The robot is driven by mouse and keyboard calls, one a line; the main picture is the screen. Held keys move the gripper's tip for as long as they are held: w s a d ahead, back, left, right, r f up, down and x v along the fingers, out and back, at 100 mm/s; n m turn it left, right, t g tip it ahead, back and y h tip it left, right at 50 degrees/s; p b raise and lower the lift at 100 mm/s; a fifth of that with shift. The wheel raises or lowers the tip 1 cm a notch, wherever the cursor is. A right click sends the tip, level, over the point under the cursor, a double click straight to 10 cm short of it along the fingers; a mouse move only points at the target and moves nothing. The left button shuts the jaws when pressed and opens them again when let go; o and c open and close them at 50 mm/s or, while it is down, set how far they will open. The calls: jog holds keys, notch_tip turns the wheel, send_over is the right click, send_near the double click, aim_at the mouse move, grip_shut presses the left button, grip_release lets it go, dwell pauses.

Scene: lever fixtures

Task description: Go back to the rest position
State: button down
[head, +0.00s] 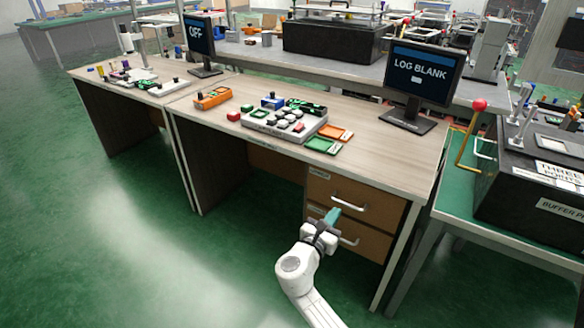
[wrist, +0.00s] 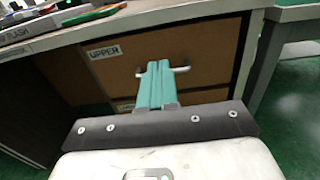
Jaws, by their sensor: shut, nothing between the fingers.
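My gripper (head: 331,217) has teal fingers and is shut and empty. In the head view it is in front of the desk's two drawers, below the desktop. In the wrist view the closed fingers (wrist: 156,86) point at the upper drawer (wrist: 205,55), and the metal handle (wrist: 180,69) shows behind their tips. I cannot tell from this view whether the fingers touch the handle. Both the upper drawer (head: 374,205) and the lower drawer (head: 372,241) look closed, and my gripper partly covers the lower one.
The desk (head: 385,148) holds a grey block tray (head: 262,125), an orange tray (head: 336,133), a green tray (head: 323,145) and a monitor reading LOG BLANK (head: 421,73). A green table with a black box (head: 535,185) stands at right. Green floor (head: 150,240) is open at left.

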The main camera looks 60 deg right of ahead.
jog(key=s+a+r+m+g+y+p, duration=0.1)
jog(key=s+a+m+y+p, duration=0.75)
jog(key=m, duration=0.45)
jog(key=s+a+r+m+y+p, duration=0.1)
jog(key=s+a+r+m+y, duration=0.1)
jog(key=a, duration=0.7)
jog(key=s+a+r+m+t+y+p, duration=0.1)
jog(key=s+a+r+m+y+p, duration=0.1)
jog(key=a+y, duration=0.5)
jog(key=s+a+m, duration=0.1)
jog(key=s+a, duration=0.1)
jog(key=a, duration=0.1)
jog(key=shift+s+a+m, duration=0.2)
jog(key=shift+s+m, duration=0.05)
jog(key=shift+m, duration=0.15)
